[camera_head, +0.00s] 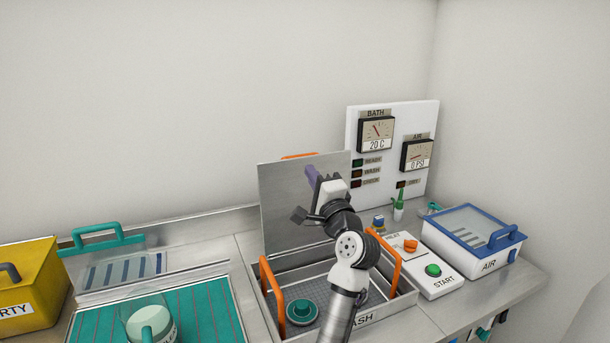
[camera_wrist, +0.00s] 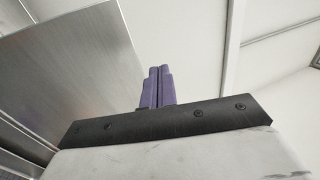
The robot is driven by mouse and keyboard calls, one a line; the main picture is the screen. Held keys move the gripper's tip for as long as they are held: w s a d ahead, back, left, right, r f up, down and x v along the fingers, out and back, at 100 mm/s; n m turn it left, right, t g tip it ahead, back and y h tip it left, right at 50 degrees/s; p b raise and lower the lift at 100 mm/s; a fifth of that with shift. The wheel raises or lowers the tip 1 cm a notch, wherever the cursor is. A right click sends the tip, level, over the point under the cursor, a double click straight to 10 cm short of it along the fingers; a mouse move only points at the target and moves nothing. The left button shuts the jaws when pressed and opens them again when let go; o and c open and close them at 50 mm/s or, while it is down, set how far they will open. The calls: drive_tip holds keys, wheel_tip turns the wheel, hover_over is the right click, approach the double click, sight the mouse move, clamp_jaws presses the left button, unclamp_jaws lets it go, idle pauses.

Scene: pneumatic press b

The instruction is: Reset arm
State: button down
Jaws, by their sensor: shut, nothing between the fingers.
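My gripper (camera_head: 312,176) is raised above the wash basin (camera_head: 272,296), in front of its upright metal lid (camera_head: 283,212). In the wrist view its two purple fingers (camera_wrist: 158,86) are pressed together with nothing between them. The wrist camera looks up towards wall and ceiling, with the metal lid (camera_wrist: 65,75) at the left. My arm reaches up across the basin and hides part of its inside and label.
The basin has orange handles (camera_head: 272,292) and a teal-knobbed item (camera_head: 302,312) inside. Left are a teal mat (camera_head: 215,315), a glass vessel (camera_head: 148,322) and a yellow bin (camera_head: 32,285). Right are a START button box (camera_head: 432,272), an AIR box (camera_head: 478,242) and a gauge panel (camera_head: 425,118).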

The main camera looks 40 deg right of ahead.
drive_tip(key=shift+s+a+r, duration=0.1)
drive_tip(key=shift+s+a, duration=0.05)
drive_tip(key=shift+s, duration=0.6)
drive_tip(key=shift+s+a+r, duration=0.1)
drive_tip(key=shift+s+a, duration=0.05)
drive_tip(key=shift+s, duration=0.55)
